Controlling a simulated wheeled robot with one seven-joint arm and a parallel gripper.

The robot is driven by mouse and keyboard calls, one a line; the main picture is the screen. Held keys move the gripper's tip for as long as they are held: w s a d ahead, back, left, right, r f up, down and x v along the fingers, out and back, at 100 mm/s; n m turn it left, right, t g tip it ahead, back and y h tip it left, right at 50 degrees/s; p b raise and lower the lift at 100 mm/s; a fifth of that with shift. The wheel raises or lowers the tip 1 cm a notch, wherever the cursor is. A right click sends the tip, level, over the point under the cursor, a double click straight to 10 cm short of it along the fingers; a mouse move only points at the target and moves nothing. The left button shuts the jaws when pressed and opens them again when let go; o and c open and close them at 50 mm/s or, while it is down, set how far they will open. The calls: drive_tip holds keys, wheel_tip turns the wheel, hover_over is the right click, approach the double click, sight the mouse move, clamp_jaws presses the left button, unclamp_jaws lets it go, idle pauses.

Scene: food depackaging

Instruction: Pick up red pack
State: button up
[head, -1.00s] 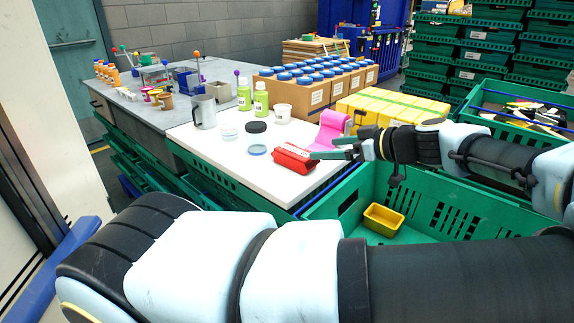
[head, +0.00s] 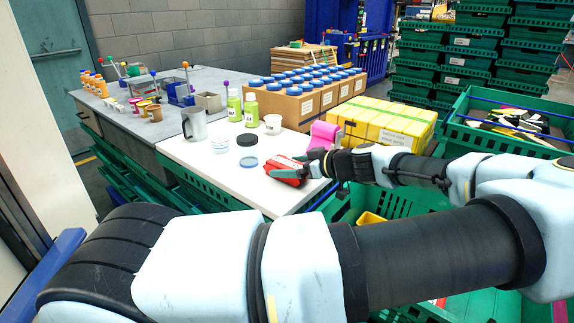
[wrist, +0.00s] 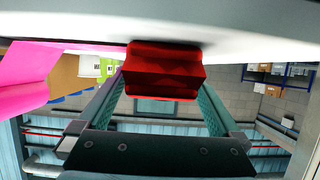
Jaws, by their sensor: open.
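The red pack (head: 283,166) lies on the white table near its front right edge. It also shows in the wrist view (wrist: 163,72), at the top middle between the two green fingers. My gripper (head: 294,171) is at the pack in the head view, and its near finger covers part of the pack's front. In the wrist view my gripper (wrist: 160,95) is open, with one finger on each side of the pack. A thin gap seems to show beside the fingers, but I cannot tell whether either one touches it.
A pink item (head: 322,135) stands just behind the gripper. A black lid (head: 247,140), a clear blue-rimmed dish (head: 248,162), a white cup (head: 273,124) and a metal jug (head: 194,124) share the white table (head: 215,175). A green crate (head: 345,208) is at the table's right.

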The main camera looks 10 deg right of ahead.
drive_tip(key=shift+w+a+f, duration=0.25)
drive_tip(key=shift+w+a, duration=0.05)
drive_tip(key=shift+w, duration=0.05)
drive_tip(key=c, duration=1.5)
